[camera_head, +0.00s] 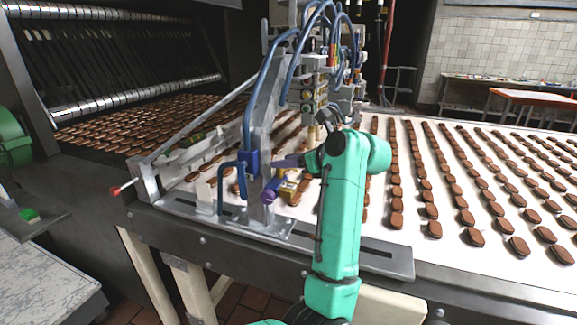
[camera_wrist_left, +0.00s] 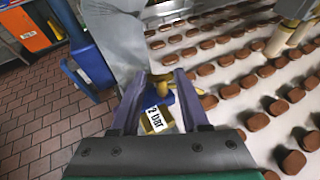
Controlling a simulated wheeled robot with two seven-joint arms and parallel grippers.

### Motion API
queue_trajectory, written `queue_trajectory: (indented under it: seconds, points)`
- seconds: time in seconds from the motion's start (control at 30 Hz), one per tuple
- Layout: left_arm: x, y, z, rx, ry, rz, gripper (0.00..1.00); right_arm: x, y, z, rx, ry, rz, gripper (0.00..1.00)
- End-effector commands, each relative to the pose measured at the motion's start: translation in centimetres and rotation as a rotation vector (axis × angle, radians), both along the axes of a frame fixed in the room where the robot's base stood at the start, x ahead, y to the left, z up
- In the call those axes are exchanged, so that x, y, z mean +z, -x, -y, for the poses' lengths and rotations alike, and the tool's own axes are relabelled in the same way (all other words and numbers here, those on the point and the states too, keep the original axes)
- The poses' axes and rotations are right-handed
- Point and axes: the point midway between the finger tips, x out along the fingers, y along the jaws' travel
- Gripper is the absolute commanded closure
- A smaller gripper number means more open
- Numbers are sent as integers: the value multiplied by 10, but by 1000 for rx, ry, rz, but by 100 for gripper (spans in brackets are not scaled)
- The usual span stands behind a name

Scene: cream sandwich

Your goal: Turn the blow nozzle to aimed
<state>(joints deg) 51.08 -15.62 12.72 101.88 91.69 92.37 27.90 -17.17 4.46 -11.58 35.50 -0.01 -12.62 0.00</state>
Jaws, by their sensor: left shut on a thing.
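The blow nozzle, a small brass-yellow fitting (camera_head: 286,191), sits low on the grey upright bracket at the belt's near edge. In the left wrist view it shows between my fingers as a yellow part (camera_wrist_left: 160,84), with a tag reading "2 bar" (camera_wrist_left: 156,119) just below. My left gripper (camera_head: 275,178) has its purple fingers closed on the nozzle from both sides; its fingertips also show in the left wrist view (camera_wrist_left: 161,76). The nozzle's outlet and exact aim are hidden by the fingers. My right gripper is out of view.
A grey bracket (camera_head: 262,135) with blue hoses (camera_head: 273,75) rises close beside the gripper. The white conveyor belt (camera_head: 452,205) carries rows of brown biscuits to the right. A red-tipped lever (camera_head: 122,187) sticks out at left.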

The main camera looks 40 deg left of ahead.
Motion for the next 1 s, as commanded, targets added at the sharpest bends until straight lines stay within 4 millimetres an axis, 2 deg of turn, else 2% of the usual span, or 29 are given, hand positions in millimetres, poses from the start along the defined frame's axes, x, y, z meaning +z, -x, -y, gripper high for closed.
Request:
queue_trajectory:
  seconds: [0.07,0.1,0.13,0.17,0.73,0.87,1.0]
  points:
    - [2,0,-1,1,-4,1,100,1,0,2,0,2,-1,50]
    - [2,0,-1,2,-4,2,44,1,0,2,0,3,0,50]
    - [2,0,-1,2,-4,2,32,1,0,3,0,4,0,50]
    - [2,0,-1,2,-4,2,25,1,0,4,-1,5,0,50]
    - [1,0,-1,7,0,-1,25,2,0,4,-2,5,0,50]
    - [7,-3,-1,57,1,-4,25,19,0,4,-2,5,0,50]
    - [13,-7,-1,181,-2,-5,25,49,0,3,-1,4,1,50]
